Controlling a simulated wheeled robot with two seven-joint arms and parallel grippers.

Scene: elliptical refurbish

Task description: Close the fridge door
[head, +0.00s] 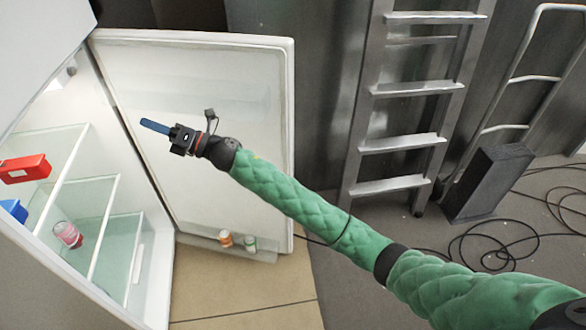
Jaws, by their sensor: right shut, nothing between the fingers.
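The white fridge (157,270) stands open at the left, with glass shelves inside. Its door (255,130) is swung wide open, its inner face turned toward me. My right arm, in a green padded sleeve, reaches in from the lower right across the door. My right gripper (155,127) is shut and empty, its blue fingers pointing left in front of the door's inner face, toward the fridge opening. I cannot tell whether the gripper or arm touches the door. My left gripper is not in view.
A red box (24,169), a blue item (14,210) and a pink jar (68,234) sit on the shelves. Small bottles (225,238) stand in the door's bottom rack. A metal ladder (408,90), a dark box (487,183) and loose cables (500,243) are at the right.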

